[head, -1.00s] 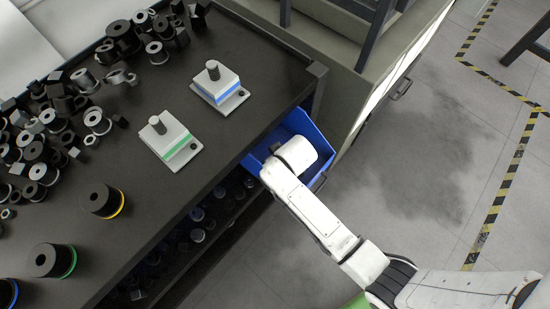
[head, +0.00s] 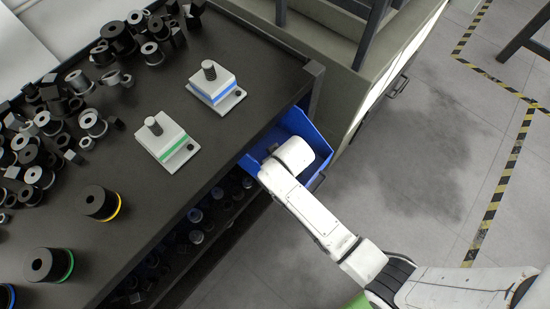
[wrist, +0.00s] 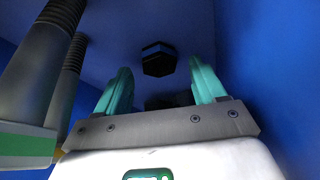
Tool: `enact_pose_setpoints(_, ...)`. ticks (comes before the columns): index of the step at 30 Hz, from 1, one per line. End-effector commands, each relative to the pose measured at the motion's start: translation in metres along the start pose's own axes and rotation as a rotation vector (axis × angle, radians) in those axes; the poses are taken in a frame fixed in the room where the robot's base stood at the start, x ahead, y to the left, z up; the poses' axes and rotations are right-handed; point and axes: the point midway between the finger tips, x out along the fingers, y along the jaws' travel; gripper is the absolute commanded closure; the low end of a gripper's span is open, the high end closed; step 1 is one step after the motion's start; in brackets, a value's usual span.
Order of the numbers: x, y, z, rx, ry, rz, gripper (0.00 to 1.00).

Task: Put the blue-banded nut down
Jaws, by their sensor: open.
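A dark hexagonal nut (wrist: 158,60) lies in the blue bin, beyond my fingertips in the wrist view. Another dark piece shows low between the fingers, partly hidden. In the head view my wrist reaches into the blue bin (head: 315,139) at the table's edge, hiding the fingers and the nut.
Threaded bolts (wrist: 38,70), one on a green-banded base, stand close at the left in the wrist view. The table (head: 150,225) carries blue-banded (head: 216,92) and green-banded (head: 168,143) plates with pegs, banded black cylinders (head: 100,203) and many loose parts.

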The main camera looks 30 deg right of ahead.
Motion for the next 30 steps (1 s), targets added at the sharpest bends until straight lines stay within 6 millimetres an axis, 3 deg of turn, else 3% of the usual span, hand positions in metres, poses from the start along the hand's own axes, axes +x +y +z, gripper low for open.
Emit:
enact_pose_setpoints(5,-0.021,0.0,-0.005,0.0,0.001,0.0,0.3)
enact_pose_setpoints(18,-0.109,0.0,-0.005,0.0,0.002,0.0,0.3)
enact_pose_setpoints(24,-0.127,0.0,-0.005,-0.001,0.001,0.0,0.3)
enact_pose_setpoints(30,-0.13,0.0,-0.004,-0.001,0.0,0.0,0.3)
